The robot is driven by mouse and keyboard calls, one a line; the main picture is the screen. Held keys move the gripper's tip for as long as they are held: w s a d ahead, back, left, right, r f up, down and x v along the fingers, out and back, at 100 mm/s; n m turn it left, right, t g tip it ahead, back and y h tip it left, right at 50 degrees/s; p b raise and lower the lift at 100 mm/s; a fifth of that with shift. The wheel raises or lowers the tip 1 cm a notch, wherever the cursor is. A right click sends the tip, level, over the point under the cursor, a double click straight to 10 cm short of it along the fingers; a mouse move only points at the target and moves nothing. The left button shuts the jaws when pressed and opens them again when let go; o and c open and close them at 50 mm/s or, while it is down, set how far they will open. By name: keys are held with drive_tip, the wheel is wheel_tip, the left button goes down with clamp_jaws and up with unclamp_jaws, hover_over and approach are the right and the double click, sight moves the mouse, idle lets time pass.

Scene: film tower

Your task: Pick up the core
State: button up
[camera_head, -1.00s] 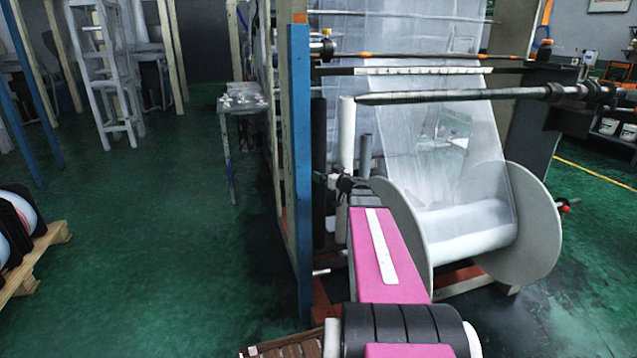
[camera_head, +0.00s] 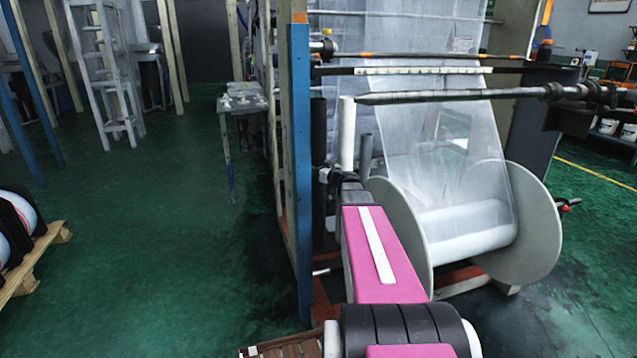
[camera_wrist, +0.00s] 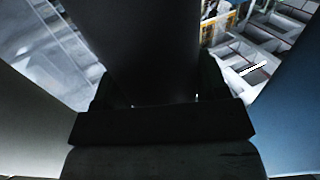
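Upright tubular cores stand beside the film machine in the head view: a dark one (camera_head: 318,130), a white one (camera_head: 347,135) and a shorter grey one (camera_head: 365,153). My gripper (camera_head: 330,177) is beside the dark core, largely hidden behind my pink arm. In the wrist view a dark cylinder, apparently the dark core (camera_wrist: 152,45), fills the space in front of the palm. The dark fingers of my gripper (camera_wrist: 158,92) lie on either side of it. Whether they touch it is too dark to tell.
A blue post (camera_head: 300,170) rises close left of my arm. A large film roll with round grey flanges (camera_head: 535,235) sits to the right. A long dark bar (camera_head: 450,97) crosses above it.

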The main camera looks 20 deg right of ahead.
sight(323, 153)
drive_tip(key=shift+r, duration=0.1)
wheel_tip(323, 153, up, 7)
drive_tip(key=v, duration=1.8)
